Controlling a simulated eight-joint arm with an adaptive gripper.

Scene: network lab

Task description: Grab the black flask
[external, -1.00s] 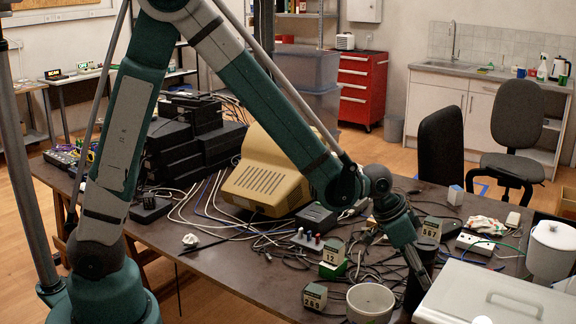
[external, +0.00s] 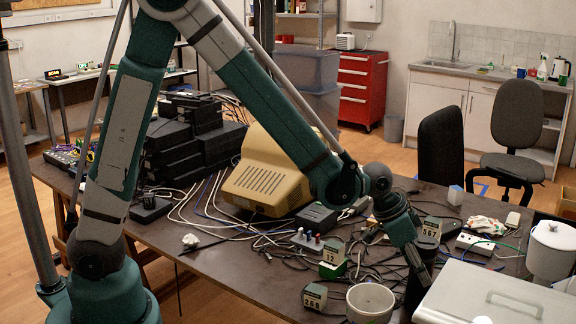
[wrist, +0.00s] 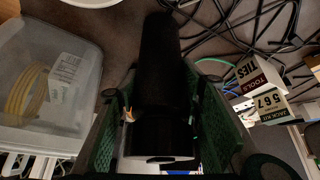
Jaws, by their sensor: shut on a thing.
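The black flask (wrist: 165,75) fills the middle of the wrist view, a dark cylinder lying between the two green fingers of my gripper (wrist: 160,130). The fingers are shut on its sides. In the external view my gripper (external: 420,270) is at the right front of the table, pointing down. The flask (external: 414,292) shows there only as a dark shape by the fingers, partly hidden by my gripper and the box beside it. I cannot tell whether its base touches the table.
A white bowl (external: 370,302) stands close on the left. Number blocks (external: 333,254) and loose cables lie around. A beige monitor (external: 265,175) stands further back.

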